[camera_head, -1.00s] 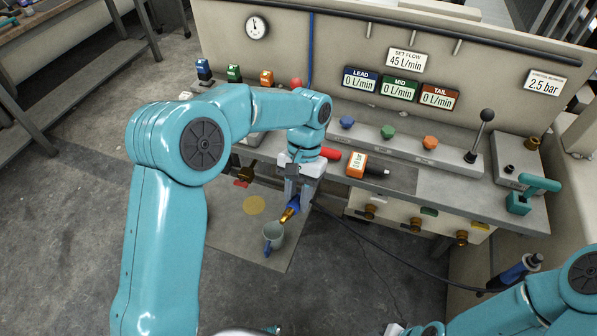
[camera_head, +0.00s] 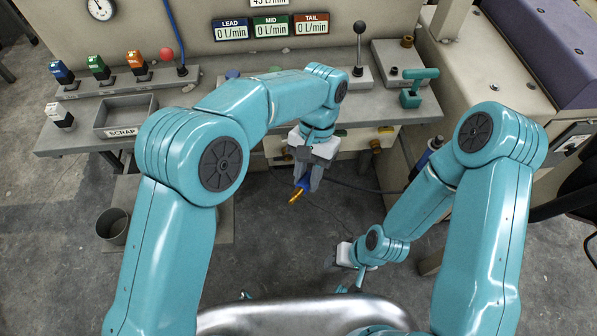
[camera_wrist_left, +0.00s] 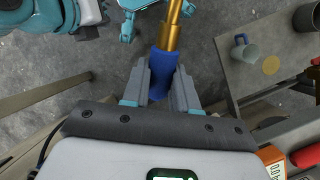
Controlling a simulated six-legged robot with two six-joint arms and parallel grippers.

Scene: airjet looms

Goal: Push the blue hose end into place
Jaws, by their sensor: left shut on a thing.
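The blue hose end (camera_head: 304,183) has a brass tip that points down and left in the head view. My left gripper (camera_head: 307,176) is shut around its blue part, held in the air in front of the bench. In the left wrist view, the blue hose end (camera_wrist_left: 164,64) sits between the two fingers (camera_wrist_left: 168,85), with the brass tip (camera_wrist_left: 173,28) reaching to the top edge. A brass fitting (camera_head: 376,146) shows on the pale front panel (camera_head: 352,141) of the bench; my left arm hides part of that panel. My right gripper (camera_head: 332,264) is low and mostly hidden.
The bench holds a scrap tray (camera_head: 125,113), coloured blocks, a lever (camera_head: 359,45) and a teal handle (camera_head: 416,86). A grey bin (camera_head: 112,226) stands at left. A mug (camera_wrist_left: 245,50) stands on a low board in the wrist view. Open floor lies below the gripper.

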